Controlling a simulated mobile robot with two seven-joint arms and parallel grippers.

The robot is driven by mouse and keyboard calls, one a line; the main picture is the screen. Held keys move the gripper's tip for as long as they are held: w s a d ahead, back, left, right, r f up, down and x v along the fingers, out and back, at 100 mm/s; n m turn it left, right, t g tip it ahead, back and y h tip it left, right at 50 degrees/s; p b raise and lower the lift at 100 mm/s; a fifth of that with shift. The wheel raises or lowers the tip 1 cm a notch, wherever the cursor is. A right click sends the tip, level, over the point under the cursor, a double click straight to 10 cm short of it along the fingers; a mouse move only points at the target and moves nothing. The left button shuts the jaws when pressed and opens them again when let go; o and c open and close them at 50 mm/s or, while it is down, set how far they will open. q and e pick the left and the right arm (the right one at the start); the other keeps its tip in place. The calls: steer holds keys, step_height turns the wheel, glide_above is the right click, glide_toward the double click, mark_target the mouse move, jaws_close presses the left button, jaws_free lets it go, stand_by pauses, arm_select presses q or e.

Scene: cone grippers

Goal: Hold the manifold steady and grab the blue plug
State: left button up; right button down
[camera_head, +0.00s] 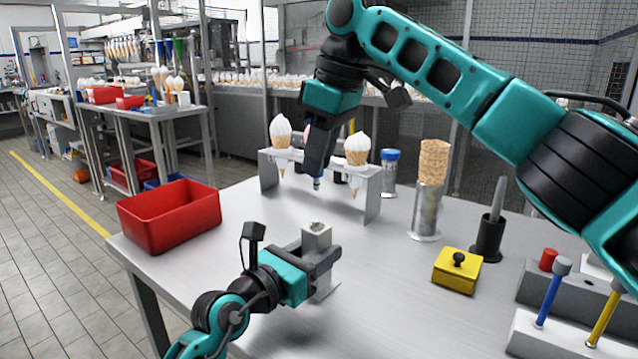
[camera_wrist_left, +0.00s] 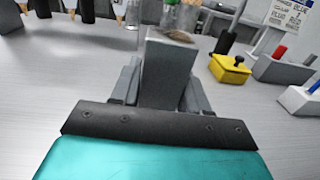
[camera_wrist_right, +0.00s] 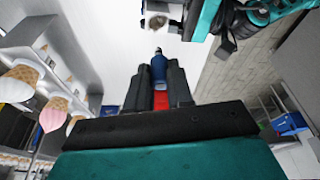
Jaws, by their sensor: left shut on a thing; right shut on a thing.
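The grey manifold (camera_head: 317,233) stands upright as a block near the table's front edge. My left gripper (camera_head: 322,254) is shut around its sides; the manifold also fills the middle of the left wrist view (camera_wrist_left: 168,78). My right gripper (camera_head: 317,172) points down above and behind the manifold, in front of the cone rack. It is shut on the blue plug (camera_wrist_right: 158,68), which sticks out between the fingertips in the right wrist view. In the head view only a small tip of the plug (camera_head: 317,183) shows. The plug is apart from the manifold.
The cone rack (camera_head: 372,190) stands behind my right gripper. A red bin (camera_head: 168,222) is at the left edge. A steel canister with cones (camera_head: 428,208), a black cup (camera_head: 489,238), a yellow box (camera_head: 457,272) and a white tool block (camera_head: 560,342) stand on the right. The table's middle is clear.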

steer(key=shift+r, duration=0.65)
arm_select(q)
steer(key=o, duration=1.3)
